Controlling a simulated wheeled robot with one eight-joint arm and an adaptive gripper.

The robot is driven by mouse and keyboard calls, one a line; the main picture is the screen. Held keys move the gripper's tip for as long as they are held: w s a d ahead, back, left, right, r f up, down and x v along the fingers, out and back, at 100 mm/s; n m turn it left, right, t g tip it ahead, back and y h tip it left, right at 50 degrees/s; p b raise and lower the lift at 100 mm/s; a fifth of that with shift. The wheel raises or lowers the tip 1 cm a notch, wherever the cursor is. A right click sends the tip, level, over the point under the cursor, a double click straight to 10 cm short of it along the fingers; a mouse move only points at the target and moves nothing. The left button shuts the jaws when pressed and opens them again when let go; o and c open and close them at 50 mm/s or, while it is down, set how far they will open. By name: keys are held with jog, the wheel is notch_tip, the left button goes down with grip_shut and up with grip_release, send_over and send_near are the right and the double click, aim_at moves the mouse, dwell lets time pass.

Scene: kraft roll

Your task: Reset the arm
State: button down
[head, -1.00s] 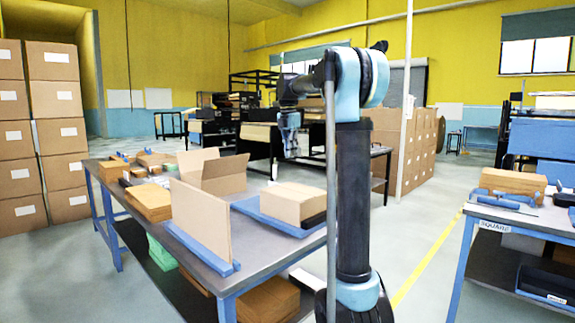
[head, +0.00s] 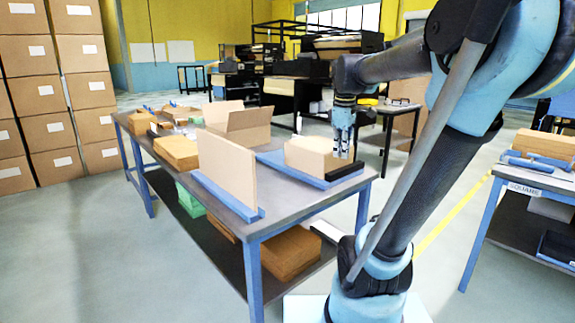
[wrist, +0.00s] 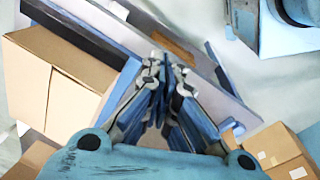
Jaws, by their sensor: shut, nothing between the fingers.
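My arm (head: 430,190) rises from the lower right and bends over toward the worktable (head: 275,215) in the head view. My gripper (head: 342,152) points down at its end, by the right side of a closed carton (head: 308,153). It is shut and empty, and I cannot tell whether it touches the carton. In the wrist view, the blue-grey fingers of my gripper (wrist: 166,70) meet in the middle. The carton (wrist: 50,85) shows to their left in that view.
The carton stands on a blue tray (head: 273,160). An open carton (head: 245,127), an upright cardboard sheet (head: 226,168) and stacked cardboard (head: 177,152) are on the worktable. Another table (head: 490,230) stands at right. Stacked cartons (head: 50,90) line the left.

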jog(key=s+d+f+m, duration=0.1)
jog(key=s+f+m, duration=1)
jog(key=s+f, duration=0.7)
notch_tip(320, 180, down, 2)
jog(key=shift+d+f+m+t, duration=0.2)
jog(key=shift+f+m+t, duration=0.05)
jog(key=shift+m+t, duration=0.15)
